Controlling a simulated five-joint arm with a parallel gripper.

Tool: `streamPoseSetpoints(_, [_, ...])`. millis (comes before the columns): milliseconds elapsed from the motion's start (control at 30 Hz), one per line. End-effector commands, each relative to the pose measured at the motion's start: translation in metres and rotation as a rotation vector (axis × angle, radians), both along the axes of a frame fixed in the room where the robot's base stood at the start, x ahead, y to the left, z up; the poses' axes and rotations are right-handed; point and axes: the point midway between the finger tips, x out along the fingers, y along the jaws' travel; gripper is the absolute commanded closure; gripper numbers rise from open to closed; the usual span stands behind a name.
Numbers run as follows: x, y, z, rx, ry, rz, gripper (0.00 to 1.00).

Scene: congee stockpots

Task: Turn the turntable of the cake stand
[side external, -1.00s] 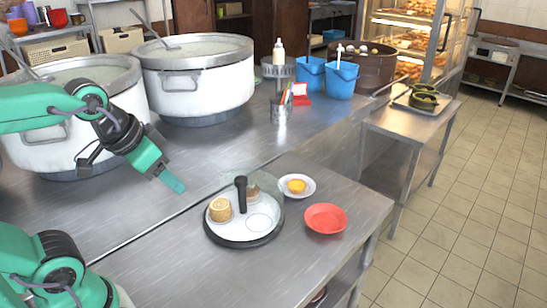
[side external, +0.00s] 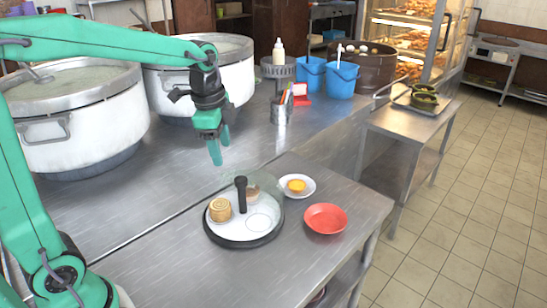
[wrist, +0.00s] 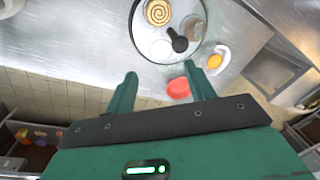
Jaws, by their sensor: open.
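The cake stand's turntable (side external: 240,229) is a round white plate with a dark rim on the steel table, with a black upright handle (side external: 241,192). A tan rolled cake (side external: 220,209) sits on its left side and a smaller brownish item (side external: 252,193) toward the back. A clear glass pane stands on the turntable behind the handle. In the wrist view the turntable (wrist: 146,46) is at the top, beyond my fingers, with the rolled cake (wrist: 158,12) on it. My gripper (side external: 216,155) is open and empty, pointing down, above and behind the turntable, apart from it.
A white saucer with a yellow item (side external: 296,186) and a red bowl (side external: 326,219) sit right of the turntable. Large stockpots (side external: 75,120), blue buckets (side external: 341,80) and a utensil cup (side external: 281,110) stand behind. The steel table front-left is clear.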

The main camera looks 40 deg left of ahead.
Motion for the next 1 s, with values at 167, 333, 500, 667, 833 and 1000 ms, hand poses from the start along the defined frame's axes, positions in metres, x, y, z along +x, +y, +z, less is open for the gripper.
streamPoseSetpoints(167, [0.03,0.006,-0.019,0.015,0.068,-0.164,0.46])
streamPoseSetpoints(333, [0.05,0.011,-0.034,0.019,0.115,-0.295,0.46])
streamPoseSetpoints(500, [0.06,0.013,-0.042,0.018,0.138,-0.364,0.46])
streamPoseSetpoints(667, [0.062,0.014,-0.043,0.018,0.141,-0.379,0.46])
streamPoseSetpoints(833, [0.062,0.014,-0.046,0.018,0.141,-0.378,0.46])
streamPoseSetpoints(1000, [0.061,0.014,-0.056,0.017,0.143,-0.377,0.46])
